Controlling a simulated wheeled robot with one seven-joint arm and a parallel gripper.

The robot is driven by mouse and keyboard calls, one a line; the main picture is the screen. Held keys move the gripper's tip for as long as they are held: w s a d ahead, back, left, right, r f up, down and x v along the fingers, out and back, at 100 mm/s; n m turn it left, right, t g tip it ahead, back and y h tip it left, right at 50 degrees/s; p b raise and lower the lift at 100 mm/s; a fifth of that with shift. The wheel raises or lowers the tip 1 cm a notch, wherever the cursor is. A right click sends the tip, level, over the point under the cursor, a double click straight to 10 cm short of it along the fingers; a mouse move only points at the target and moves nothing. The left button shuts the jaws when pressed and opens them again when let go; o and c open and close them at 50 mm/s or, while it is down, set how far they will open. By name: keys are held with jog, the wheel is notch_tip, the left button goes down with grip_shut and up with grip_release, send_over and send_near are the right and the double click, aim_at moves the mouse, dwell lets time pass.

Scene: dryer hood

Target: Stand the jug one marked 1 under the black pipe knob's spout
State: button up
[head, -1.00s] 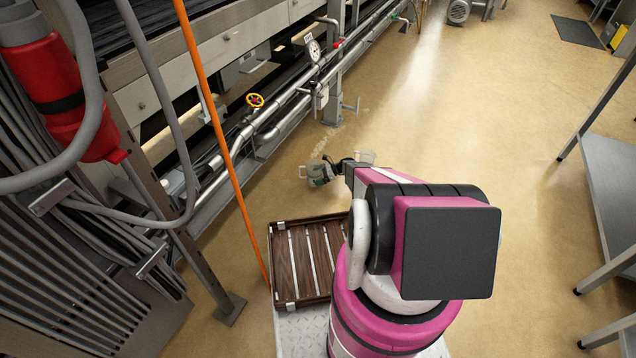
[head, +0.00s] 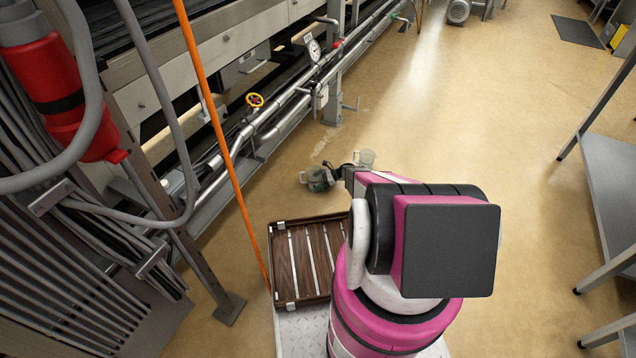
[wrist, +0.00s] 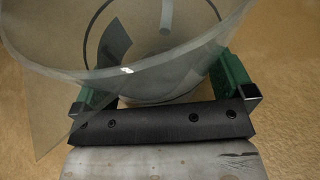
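A clear, greyish jug (wrist: 165,75) fills the upper part of the wrist view, rim toward the camera. The green fingers of my gripper (wrist: 165,95) lie on both sides of it, shut on it. No number 1 can be read; a dark patch shows through its wall. In the head view the jug (head: 319,179) is small, at the end of my arm above the floor, and it mixes with my gripper (head: 326,178). The pipes (head: 290,112) run along the machine behind it. I cannot make out a black knob or be sure which outlet is its spout.
A slatted wooden tray (head: 308,262) is beside my body. An orange upright pole (head: 215,120) stands at left. A metal table (head: 615,190) is at right.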

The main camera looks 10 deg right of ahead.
jog(key=shift+r, duration=0.2)
jog(key=v, duration=1.1)
jog(key=shift+d+r, duration=0.1)
jog(key=shift+d, duration=0.1)
jog(key=shift+s+r, duration=0.15)
jog(key=shift+r, duration=0.2)
jog(key=s+a+r+n+g+h, duration=0.1)
jog(key=s+a+r+n+h, duration=0.15)
jog(key=s+r, duration=0.4)
jog(key=s+a+r+n+g+h, duration=0.1)
jog(key=s+a+r+n+h, duration=0.2)
jog(key=r, duration=0.7)
jog(key=s+a+r+n+g+h, duration=0.1)
jog(key=s+a+r+n, duration=0.25)
jog(key=s+r, duration=0.35)
jog(key=s+a+r+n+t+h, duration=0.1)
jog(key=s+r+n+h, duration=0.2)
jog(key=s+r, duration=0.7)
jog(key=s+a+r+n+t+h, duration=0.1)
jog(key=s+r+n+h, duration=0.3)
jog(key=s+r, duration=0.6)
notch_tip(320, 180, up, 4)
jog(key=shift+a+r+n, duration=0.1)
jog(key=shift+a+n, duration=0.65)
jog(key=shift+n, duration=0.35)
